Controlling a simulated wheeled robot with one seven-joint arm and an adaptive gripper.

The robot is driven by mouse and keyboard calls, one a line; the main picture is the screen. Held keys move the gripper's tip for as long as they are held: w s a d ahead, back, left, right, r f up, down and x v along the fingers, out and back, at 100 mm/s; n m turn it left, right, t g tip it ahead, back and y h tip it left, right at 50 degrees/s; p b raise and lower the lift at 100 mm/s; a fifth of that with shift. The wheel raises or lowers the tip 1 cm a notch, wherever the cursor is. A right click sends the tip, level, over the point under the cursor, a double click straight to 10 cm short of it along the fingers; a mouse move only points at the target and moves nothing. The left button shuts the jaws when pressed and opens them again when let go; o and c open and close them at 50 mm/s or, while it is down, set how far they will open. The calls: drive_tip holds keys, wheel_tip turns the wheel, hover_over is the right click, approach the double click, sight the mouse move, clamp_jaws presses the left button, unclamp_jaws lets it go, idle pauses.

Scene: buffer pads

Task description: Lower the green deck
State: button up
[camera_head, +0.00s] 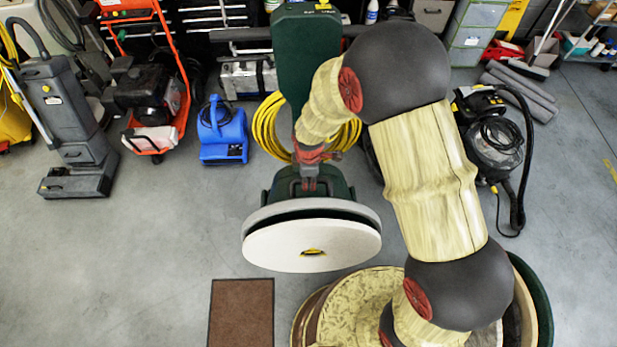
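The green deck (340,190) belongs to an upright floor machine with a green body (305,50) behind it. The deck is tilted back, so its underside faces me. A round white pad (290,248) with a small yellow-and-black centre covers that underside. My arm reaches over from the lower right, and its red-and-grey end with my gripper (310,182) is over the top middle of the deck. The fingers are small and partly merge with the dark deck. I cannot tell whether they touch it or are closed.
A brown mat (241,312) lies on the grey floor in front. A blue blower (223,132), an orange-framed machine (150,95) and a grey scrubber (75,125) stand at left. A black vacuum (490,135) stands at right. Yellow cable (265,125) hangs behind the deck.

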drive_tip(key=shift+c, duration=1.2)
clamp_jaws()
